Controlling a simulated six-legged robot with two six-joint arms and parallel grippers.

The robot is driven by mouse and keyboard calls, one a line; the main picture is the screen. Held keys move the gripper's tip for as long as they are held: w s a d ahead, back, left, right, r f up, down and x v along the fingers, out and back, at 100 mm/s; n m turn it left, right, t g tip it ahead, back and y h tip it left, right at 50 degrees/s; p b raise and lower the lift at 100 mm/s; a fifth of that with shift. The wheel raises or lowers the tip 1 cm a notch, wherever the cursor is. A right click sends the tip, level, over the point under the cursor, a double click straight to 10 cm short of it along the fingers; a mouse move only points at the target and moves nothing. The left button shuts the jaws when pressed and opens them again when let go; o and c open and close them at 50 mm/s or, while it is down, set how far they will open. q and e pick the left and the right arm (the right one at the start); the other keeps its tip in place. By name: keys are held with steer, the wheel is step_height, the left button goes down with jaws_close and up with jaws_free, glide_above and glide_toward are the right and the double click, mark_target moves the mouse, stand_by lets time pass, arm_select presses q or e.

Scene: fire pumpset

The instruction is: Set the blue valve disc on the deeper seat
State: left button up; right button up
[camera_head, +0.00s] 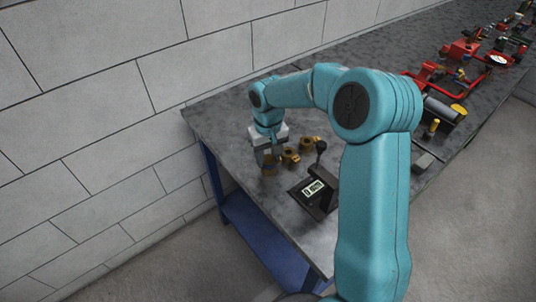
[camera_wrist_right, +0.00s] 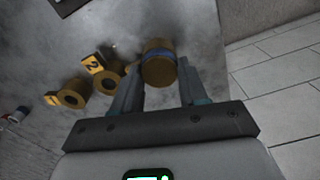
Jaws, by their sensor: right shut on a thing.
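The valve disc, a brass cylinder with a blue band (camera_wrist_right: 160,54), sits between the fingers of my right gripper (camera_wrist_right: 158,68), which is shut on it. In the head view the right gripper (camera_head: 268,155) points down near the table's left end, with the brass disc (camera_head: 269,171) at its tips. Whether the disc touches the table is unclear. Two brass ring-shaped seats stand to the right, one nearer (camera_head: 290,157) and one farther (camera_head: 308,143). In the wrist view they lie to the left (camera_wrist_right: 103,83) (camera_wrist_right: 72,94), with yellow tags, one marked 2. Their depths cannot be told. My left gripper is out of view.
A black gauge stand with a display (camera_head: 313,188) stands in front of the seats. Red pump parts (camera_head: 462,50) fill the table's far right. The grey tabletop (camera_head: 225,112) is clear at its left end, beside the block wall (camera_head: 100,100).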

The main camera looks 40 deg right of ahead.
steer(key=o, duration=1.3)
step_height(320, 180, up, 16)
steer(key=shift+r+p, duration=0.2)
steer(key=shift+p, duration=0.1)
steer(key=shift+f, duration=0.1)
